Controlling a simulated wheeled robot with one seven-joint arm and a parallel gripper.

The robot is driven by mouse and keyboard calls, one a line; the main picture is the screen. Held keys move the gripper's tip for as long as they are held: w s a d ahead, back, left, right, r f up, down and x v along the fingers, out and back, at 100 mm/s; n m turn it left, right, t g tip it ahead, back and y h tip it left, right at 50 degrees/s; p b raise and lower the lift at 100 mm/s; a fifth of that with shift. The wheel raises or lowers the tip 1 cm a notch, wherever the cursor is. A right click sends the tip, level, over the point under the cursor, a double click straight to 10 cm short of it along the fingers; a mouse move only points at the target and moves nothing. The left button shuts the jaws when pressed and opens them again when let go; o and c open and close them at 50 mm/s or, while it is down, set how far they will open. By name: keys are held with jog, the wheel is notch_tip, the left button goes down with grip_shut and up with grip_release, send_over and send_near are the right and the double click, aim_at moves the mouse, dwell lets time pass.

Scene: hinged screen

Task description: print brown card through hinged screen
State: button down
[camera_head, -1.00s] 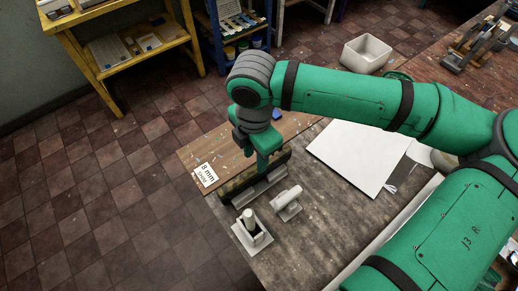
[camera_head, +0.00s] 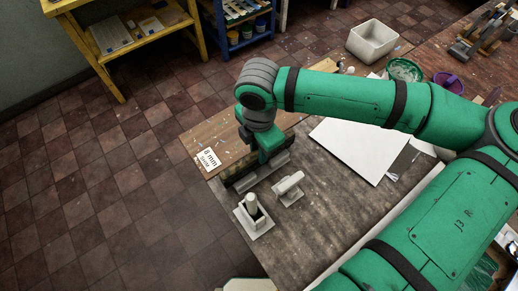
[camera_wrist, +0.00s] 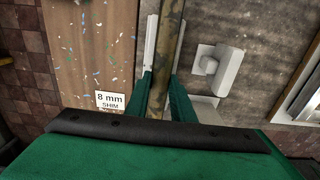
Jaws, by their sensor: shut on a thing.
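My gripper (camera_head: 268,158) points down at the near left of the workbench. In the wrist view its green fingers (camera_wrist: 162,100) are shut on a long mottled brown bar (camera_wrist: 166,50), perhaps a squeegee handle. The bar lies along a pale grey strip (camera_wrist: 150,45), also seen in the head view (camera_head: 264,171); I cannot tell whether they touch. A white panel (camera_head: 362,148) lies flat on the bench, partly behind my arm; I cannot tell whether it is the screen. I cannot make out a brown card.
A speckled brown board (camera_head: 225,135) with an "8 mm shim" label (camera_head: 208,159) lies left of my gripper. A white holder with a round peg (camera_head: 252,212) and a white block (camera_head: 289,187) stand close by. A white bin (camera_head: 372,42) and a purple cup (camera_head: 449,82) are farther back.

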jog(key=shift+r, duration=2.3)
jog(key=c, duration=2.3)
grip_release()
grip_shut()
jog(key=shift+s+r, duration=0.1)
jog(key=shift+r, duration=0.35)
